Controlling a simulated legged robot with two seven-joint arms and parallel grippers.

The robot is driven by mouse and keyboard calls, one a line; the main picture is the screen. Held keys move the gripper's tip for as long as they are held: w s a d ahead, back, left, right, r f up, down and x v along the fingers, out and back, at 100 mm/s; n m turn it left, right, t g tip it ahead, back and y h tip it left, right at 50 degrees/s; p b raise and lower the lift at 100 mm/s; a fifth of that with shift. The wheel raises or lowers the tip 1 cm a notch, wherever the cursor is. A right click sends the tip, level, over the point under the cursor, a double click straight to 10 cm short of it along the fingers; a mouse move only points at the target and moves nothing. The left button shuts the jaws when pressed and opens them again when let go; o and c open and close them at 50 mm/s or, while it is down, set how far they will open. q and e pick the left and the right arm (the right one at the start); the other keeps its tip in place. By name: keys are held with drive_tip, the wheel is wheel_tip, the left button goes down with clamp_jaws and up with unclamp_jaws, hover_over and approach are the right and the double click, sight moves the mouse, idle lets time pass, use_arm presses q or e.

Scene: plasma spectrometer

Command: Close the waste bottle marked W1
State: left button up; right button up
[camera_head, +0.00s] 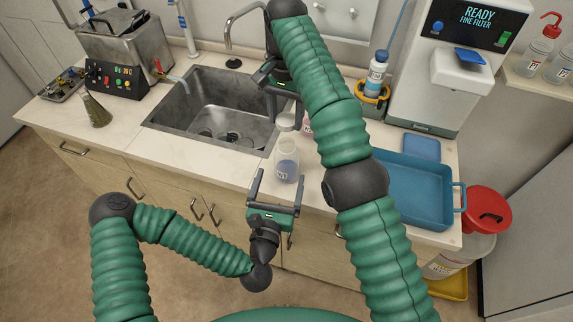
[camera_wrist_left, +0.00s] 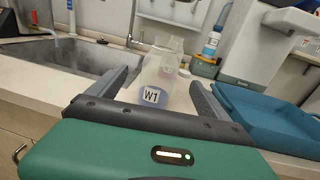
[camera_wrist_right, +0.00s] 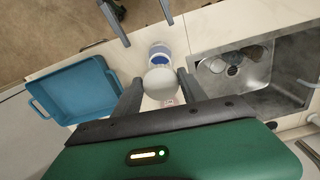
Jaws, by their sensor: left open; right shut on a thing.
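The clear waste bottle (camera_head: 287,165) holds blue liquid and stands upright on the counter in front of the sink. Its W1 label (camera_wrist_left: 151,95) faces my left wrist camera. My left gripper (camera_head: 279,176) is open, with its fingers on either side of the bottle and a visible gap to it. The bottle (camera_wrist_right: 159,53) partly shows beyond the cap in the right wrist view.
A blue tray (camera_head: 420,192) lies to the right. A flask (camera_head: 95,111) stands at far left.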

sight(288, 147)
use_arm(q)
drive_tip(key=shift+w+d, duration=0.1)
drive_tip(key=w, duration=0.3)
drive_tip(key=w+d, duration=0.1)
drive_tip(key=w, duration=0.3)
drive_tip(key=w+d, duration=0.1)
drive_tip(key=w, duration=0.3)
drive_tip(key=shift+w+d, duration=0.1)
drive_tip(key=shift+w, duration=0.15)
drive_tip(key=shift+c, duration=0.3)
clamp_jaws()
